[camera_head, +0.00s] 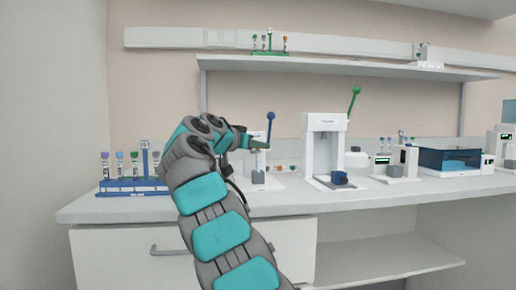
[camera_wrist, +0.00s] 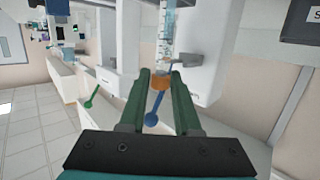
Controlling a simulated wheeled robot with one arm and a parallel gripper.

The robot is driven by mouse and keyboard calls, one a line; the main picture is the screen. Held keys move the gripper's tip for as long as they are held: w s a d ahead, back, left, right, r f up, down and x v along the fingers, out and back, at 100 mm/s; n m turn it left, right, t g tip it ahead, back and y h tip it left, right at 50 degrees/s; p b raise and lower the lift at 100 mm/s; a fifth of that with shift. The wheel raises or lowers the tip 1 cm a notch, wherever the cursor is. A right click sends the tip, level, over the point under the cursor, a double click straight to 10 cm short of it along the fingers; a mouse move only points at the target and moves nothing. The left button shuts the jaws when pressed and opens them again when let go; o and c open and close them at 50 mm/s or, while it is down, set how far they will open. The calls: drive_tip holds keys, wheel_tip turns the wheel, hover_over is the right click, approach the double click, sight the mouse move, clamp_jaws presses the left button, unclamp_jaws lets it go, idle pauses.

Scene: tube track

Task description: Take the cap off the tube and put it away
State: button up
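A clear tube (camera_wrist: 168,45) with an orange cap (camera_wrist: 161,83) shows in the wrist view, which appears upside down. The cap sits between the tips of my gripper's two green fingers (camera_wrist: 161,76) and fills the gap, so the gripper looks shut on it. The tube is by a white device with a blue lever (camera_wrist: 151,119). In the head view my gripper (camera_head: 258,143) is just above the counter, in front of that device and its blue lever (camera_head: 270,118). The tube's lower end is hard to make out there.
A blue rack (camera_head: 133,186) with several capped tubes stands at the counter's left end. A white press with a green lever (camera_head: 325,150) stands right of the gripper, then small instruments and a dark blue box (camera_head: 450,161). A shelf (camera_head: 350,68) runs above.

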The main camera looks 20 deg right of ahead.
clamp_jaws()
drive_tip(key=shift+r, duration=0.15)
drive_tip(key=shift+a+r+p, duration=0.1)
drive_tip(key=shift+r+p, duration=1.1)
drive_tip(key=shift+r, duration=0.55)
drive_tip(key=s+a+r+b, duration=0.3)
drive_tip(key=s+a, duration=0.5)
drive_tip(key=s, duration=0.5)
drive_tip(key=shift+a+r, duration=0.4)
drive_tip(key=shift+r, duration=0.2)
drive_tip(key=shift+s, duration=0.1)
